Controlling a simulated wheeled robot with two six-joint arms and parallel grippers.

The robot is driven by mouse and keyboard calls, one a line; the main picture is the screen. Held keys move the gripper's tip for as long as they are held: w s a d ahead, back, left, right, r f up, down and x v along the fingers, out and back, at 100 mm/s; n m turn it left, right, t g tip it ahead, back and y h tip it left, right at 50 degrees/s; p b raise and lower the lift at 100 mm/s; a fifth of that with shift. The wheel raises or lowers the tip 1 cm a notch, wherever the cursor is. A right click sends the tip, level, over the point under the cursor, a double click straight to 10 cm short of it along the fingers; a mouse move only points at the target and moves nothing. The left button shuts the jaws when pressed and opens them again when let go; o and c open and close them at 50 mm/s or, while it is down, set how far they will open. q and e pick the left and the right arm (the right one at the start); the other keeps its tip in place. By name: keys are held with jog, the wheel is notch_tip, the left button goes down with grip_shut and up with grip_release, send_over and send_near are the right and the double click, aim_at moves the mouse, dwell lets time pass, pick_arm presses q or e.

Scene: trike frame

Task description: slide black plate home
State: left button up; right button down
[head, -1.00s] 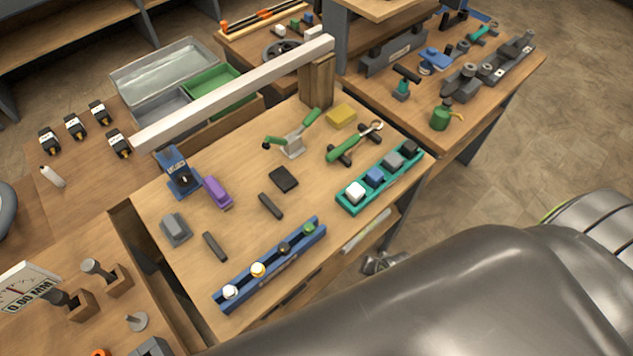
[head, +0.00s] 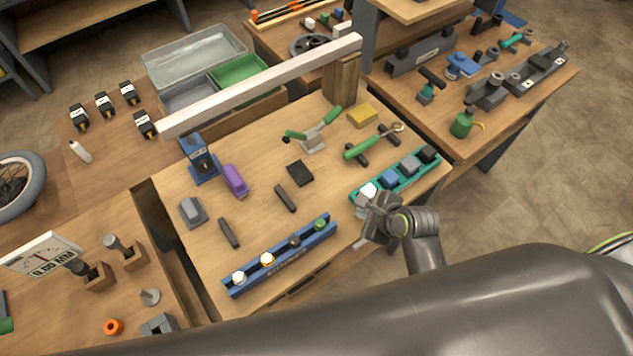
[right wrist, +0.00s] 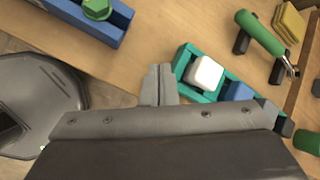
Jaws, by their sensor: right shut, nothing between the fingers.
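A small black plate (head: 300,173) lies flat on the middle of the wooden bench. Two dark bars lie near it, one (head: 285,198) just in front and another (head: 229,233) farther left; I cannot tell which thing is the plate's home. My right gripper (head: 368,216) is at the bench's front edge, beside the white-block end of the teal tray (head: 402,180), well away from the plate. In the right wrist view its fingers (right wrist: 158,80) are together and empty, beside the teal tray (right wrist: 184,67). The plate is outside that view. My left gripper is not in view.
A blue rack (head: 281,262) with several coloured knobs stands along the front edge. A purple block (head: 235,180), a blue device (head: 200,160) and a green-handled clamp (head: 313,137) surround the plate. A pale beam (head: 262,86) crosses the back. Bare wood lies around the plate.

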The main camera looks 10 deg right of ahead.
aim_at(300, 173)
jog(key=w+a+f+m, duration=0.1)
jog(key=w+a+m, duration=0.1)
jog(key=w, duration=0.1)
jog(key=w+a+f+m, duration=0.2)
jog(key=w, duration=0.1)
jog(key=w+a+f+m+t+y, duration=0.1)
jog(key=w+a+f+m, duration=0.1)
jog(key=w, duration=0.1)
jog(key=shift+w+a, duration=0.25)
jog(key=shift+w, duration=0.15)
jog(key=w, duration=0.1)
jog(key=w+a+p, duration=0.1)
jog(key=shift+w+a, duration=0.2)
jog(key=shift+w, duration=0.15)
jog(key=shift+w+a+f, duration=0.1)
jog(key=shift+w+a, duration=0.15)
jog(key=shift+w, duration=0.25)
